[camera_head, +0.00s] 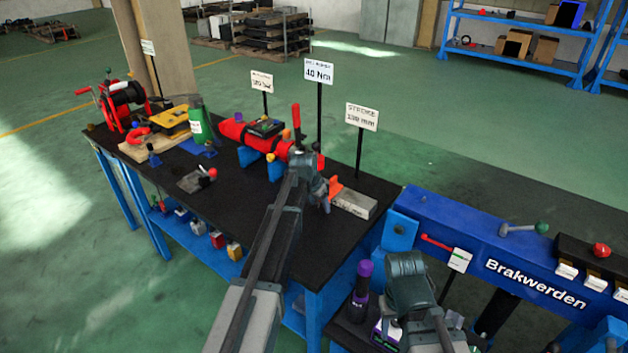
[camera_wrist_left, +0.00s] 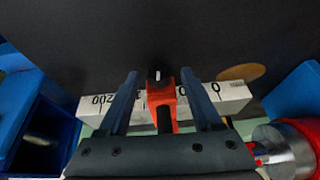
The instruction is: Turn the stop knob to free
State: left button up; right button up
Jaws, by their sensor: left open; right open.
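A grey-white ruler block (camera_head: 355,204) with a scale lies at the right end of the black bench top; it also shows in the left wrist view (camera_wrist_left: 234,91). A red slider (camera_wrist_left: 161,98) sits across it, and its orange-red top shows in the head view (camera_head: 335,188). A small black knob (camera_wrist_left: 157,76) with a white mark is on the slider. My left gripper (camera_head: 322,196) is open, its two fingers on either side of the slider with gaps visible (camera_wrist_left: 160,76). My right gripper (camera_head: 405,268) is at the lower right, its fingers mostly hidden.
A red cylinder (camera_head: 236,132) on blue supports lies left of my left gripper. Sign posts, one with a "40 Nm" sign (camera_head: 318,72), stand behind. A blue "Brakwerden" beam (camera_head: 470,235) with levers is at the right. The bench front has clear room.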

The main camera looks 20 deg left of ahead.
pick_arm(q)
jog(key=shift+s+d+y, duration=0.2)
jog(key=shift+d+y, duration=0.05)
jog(key=shift+y, duration=0.35)
jog(key=p+v, duration=1.2)
jog(key=v, duration=0.1)
jog(key=shift+s+a+r+p, duration=0.15)
jog(key=shift+a+r+p, duration=0.1)
jog(key=shift+r+p, duration=0.05)
jog(key=shift+s+d, duration=0.1)
jog(key=s+d+g, duration=0.1)
jog(key=s+d, duration=0.4)
jog(key=s, duration=0.5)
jog(key=s+d+f+g+y, duration=0.1)
jog(key=s+d+g, duration=0.1)
jog(key=s+d, duration=0.4)
jog(key=s+d+g, duration=0.1)
jog(key=s+d, duration=0.4)
jog(key=s, duration=0.9)
jog(key=shift+s+d+f+g, duration=0.4)
